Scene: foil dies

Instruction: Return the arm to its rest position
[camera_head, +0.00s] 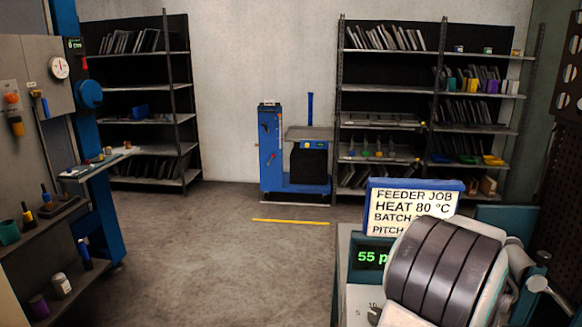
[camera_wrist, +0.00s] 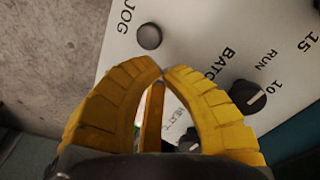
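My gripper (camera_wrist: 163,71) shows in the wrist view with its two yellow curved fingers brought together at the tips. I see nothing clearly held between the tips; a narrow orange strip shows in the gap behind them. The fingers are over a white control panel (camera_wrist: 185,40) and hide part of it. The panel has a grey JOG button (camera_wrist: 149,36), a dark RUN knob (camera_wrist: 247,96) and a partly hidden knob (camera_wrist: 189,140) by the HEAT lettering. I cannot tell whether the fingers touch the panel. My gripper is not visible in the head view.
A feeder job sign (camera_head: 413,208) and a green "55" display (camera_head: 371,257) stand at the right front. A blue wheeled lift (camera_head: 271,150) stands at the back wall between shelving racks. A tool bench (camera_head: 40,215) lines the left. The middle floor (camera_head: 230,240) is clear.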

